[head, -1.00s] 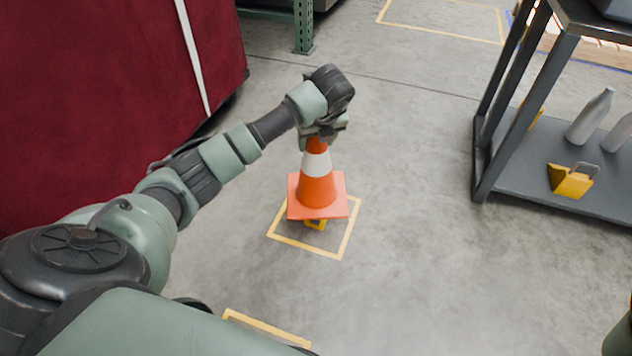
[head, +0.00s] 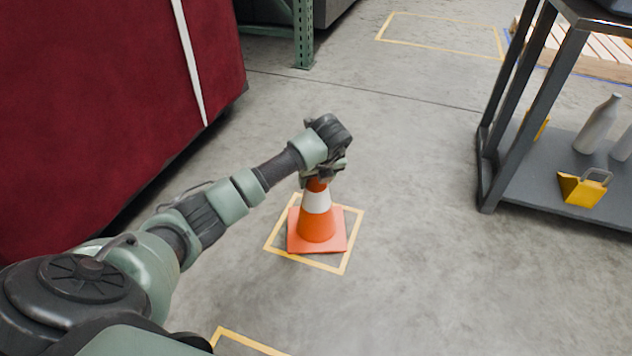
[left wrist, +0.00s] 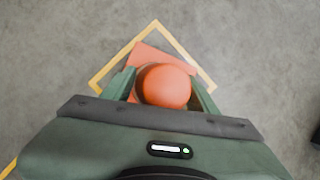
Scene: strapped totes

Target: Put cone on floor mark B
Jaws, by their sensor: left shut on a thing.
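The orange cone (head: 317,226) with a white band stands upright inside a yellow square floor mark (head: 353,240). Its base is on the floor or just above it; I cannot tell which. My left gripper (head: 318,181) is shut on the cone's top from above. In the left wrist view the cone's round orange tip (left wrist: 166,87) sits between the two fingers, and the base shows inside the yellow outline (left wrist: 178,45). Any letter inside the mark is hidden under the cone. My right gripper is not in view.
A dark red covered load (head: 100,100) with a white strap stands at left. A dark metal shelf cart (head: 560,175) at right carries grey bottles (head: 598,125) and a yellow item (head: 583,188). Other yellow marks lie in front (head: 245,342) and at the back (head: 440,48). The floor between is clear.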

